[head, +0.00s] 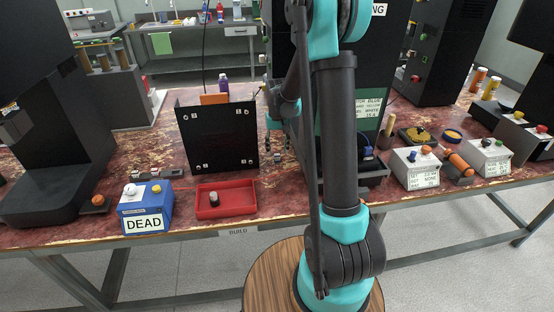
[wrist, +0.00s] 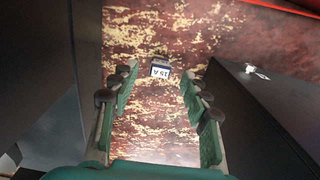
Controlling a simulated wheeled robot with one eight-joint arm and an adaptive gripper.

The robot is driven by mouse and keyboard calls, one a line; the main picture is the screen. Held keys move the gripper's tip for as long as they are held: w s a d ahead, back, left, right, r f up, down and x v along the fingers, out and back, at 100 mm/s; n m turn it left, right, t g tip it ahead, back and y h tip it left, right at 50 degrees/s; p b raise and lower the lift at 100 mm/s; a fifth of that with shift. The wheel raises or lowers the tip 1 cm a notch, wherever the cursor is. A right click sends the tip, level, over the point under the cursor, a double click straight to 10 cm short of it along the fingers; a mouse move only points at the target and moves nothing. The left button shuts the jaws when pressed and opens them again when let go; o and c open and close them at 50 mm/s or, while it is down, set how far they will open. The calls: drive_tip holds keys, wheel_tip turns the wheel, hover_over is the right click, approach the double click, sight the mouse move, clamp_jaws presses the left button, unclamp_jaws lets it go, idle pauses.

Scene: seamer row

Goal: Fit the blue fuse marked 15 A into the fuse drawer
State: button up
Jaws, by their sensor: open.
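A small fuse (wrist: 160,70) with a pale, blue-edged label reading 15 A upside down lies on the worn red bench top in the wrist view. My gripper (wrist: 158,82) is open, its two teal fingers with dark pads on either side of the fuse; the fingers look apart from it. In the head view my gripper (head: 277,148) hangs low between a black panel and a tall dark machine. I cannot make out the fuse surely there. My arm covers much of the machine's front, and I cannot identify the fuse drawer.
The black panel (head: 218,137) stands close on the gripper's left, the dark machine (head: 297,100) close on its right. A red tray (head: 225,212) holding a dark knob-like piece and a blue box marked DEAD (head: 146,208) stand near the front edge. Grey boxes (head: 418,167) stand right.

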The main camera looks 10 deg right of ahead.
sight(277, 155)
wheel_tip(277, 155, down, 3)
drive_tip(key=shift+f, duration=0.2)
drive_tip(key=c, duration=1)
drive_tip(key=shift+r, duration=0.1)
drive_tip(key=shift+c, duration=0.2)
